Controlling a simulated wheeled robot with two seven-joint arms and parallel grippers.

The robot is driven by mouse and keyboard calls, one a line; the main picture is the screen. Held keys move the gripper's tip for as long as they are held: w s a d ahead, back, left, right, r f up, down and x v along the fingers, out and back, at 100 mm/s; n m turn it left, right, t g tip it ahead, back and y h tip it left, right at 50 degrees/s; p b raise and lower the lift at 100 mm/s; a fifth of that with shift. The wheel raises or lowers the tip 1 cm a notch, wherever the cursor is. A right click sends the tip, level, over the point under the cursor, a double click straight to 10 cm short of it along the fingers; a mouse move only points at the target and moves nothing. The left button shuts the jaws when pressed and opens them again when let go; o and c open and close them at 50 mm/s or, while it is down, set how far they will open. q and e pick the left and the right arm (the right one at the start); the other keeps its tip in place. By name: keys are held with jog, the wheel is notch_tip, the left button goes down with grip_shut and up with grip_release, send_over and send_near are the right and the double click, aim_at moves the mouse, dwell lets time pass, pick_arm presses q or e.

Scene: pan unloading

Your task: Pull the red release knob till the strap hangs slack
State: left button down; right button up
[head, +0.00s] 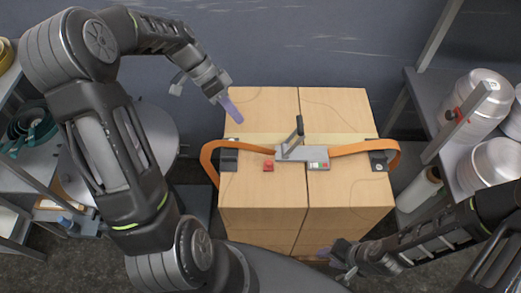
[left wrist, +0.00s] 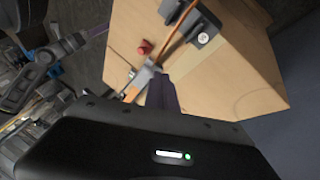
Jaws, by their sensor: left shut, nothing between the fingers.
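The red release knob (head: 268,166) sits on top of the boxes, just left of and below the grey buckle (head: 308,155); it also shows in the left wrist view (left wrist: 144,47). The buckle's dark lever (head: 299,128) stands raised. The orange strap (head: 347,149) runs from the buckle to both sides and curves outward past the box edges. My left gripper (head: 235,114) is shut and empty above the boxes' back left corner, apart from the knob. Its purple fingers (left wrist: 162,90) show in the left wrist view. My right gripper (head: 324,253) is low at the boxes' front edge; its jaw state is unclear.
The cardboard boxes (head: 345,200) stand in the middle, with dark corner guards (head: 229,160) under the strap. A shelf with steel pots (head: 482,100) is at the right. A round grey surface and another shelf are at the left. A wall is close behind.

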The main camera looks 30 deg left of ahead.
pick_arm(q)
jog(key=p+x, duration=0.2)
jog(key=x, duration=0.8)
jog(key=shift+d, duration=0.15)
jog(key=shift+s+d+f+p, duration=0.15)
jog(key=shift+s+d+p, duration=0.2)
jog(key=shift+s+d, duration=0.2)
jog(key=shift+s+d+f+p, duration=0.15)
jog(key=shift+s+d+p, duration=0.2)
jog(key=shift+s+d, duration=0.25)
jog(key=shift+d+f, duration=0.15)
jog(key=shift+d, duration=0.15)
